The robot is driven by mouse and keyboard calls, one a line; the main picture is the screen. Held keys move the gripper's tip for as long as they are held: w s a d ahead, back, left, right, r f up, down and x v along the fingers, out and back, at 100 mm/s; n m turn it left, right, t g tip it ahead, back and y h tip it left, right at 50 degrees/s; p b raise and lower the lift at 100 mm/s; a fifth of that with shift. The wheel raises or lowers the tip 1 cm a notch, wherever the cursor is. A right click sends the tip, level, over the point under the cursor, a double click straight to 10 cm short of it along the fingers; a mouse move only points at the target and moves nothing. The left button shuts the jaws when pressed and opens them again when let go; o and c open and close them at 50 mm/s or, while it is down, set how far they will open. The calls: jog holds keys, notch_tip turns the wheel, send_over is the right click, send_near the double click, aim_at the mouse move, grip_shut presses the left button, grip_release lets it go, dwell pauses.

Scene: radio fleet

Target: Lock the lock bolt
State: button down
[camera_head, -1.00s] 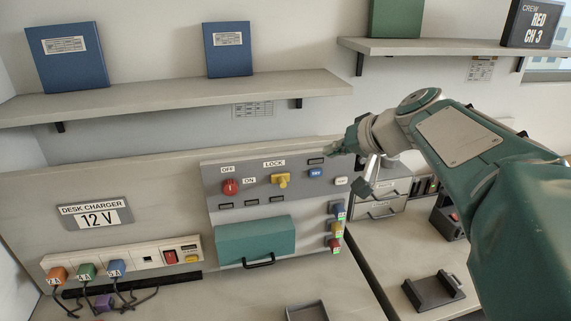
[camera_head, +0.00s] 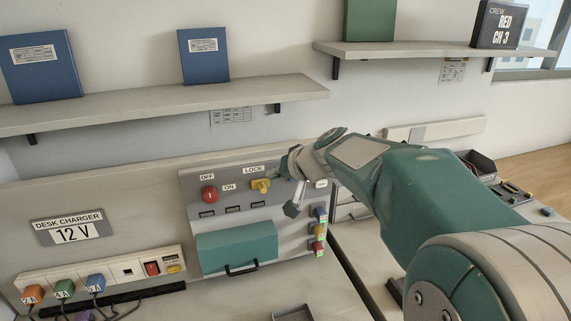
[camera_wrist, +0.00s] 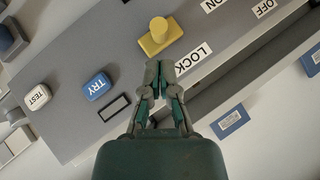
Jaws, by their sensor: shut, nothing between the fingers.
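The yellow lock bolt (camera_head: 260,186) sits on the grey panel (camera_head: 194,232) under a LOCK label. In the wrist view the bolt (camera_wrist: 160,34) shows as a yellow plate with a round knob, just beyond my fingertips. My gripper (camera_head: 285,166) is close to the bolt's right side in the head view. In the wrist view my gripper (camera_wrist: 158,68) has its fingertips together, empty, and points toward the bolt. I cannot tell whether a fingertip touches it.
A red OFF/ON knob (camera_head: 209,194) is left of the bolt. Blue TRY (camera_wrist: 97,86) and white TEST (camera_wrist: 37,96) buttons are nearby. A teal-fronted box (camera_head: 236,247) is below. A shelf (camera_head: 160,103) runs above the panel.

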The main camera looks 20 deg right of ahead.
aim_at(243, 187)
jog(key=shift+a+f, duration=0.55)
jog(key=shift+f, duration=0.1)
jog(key=shift+a, duration=1.8)
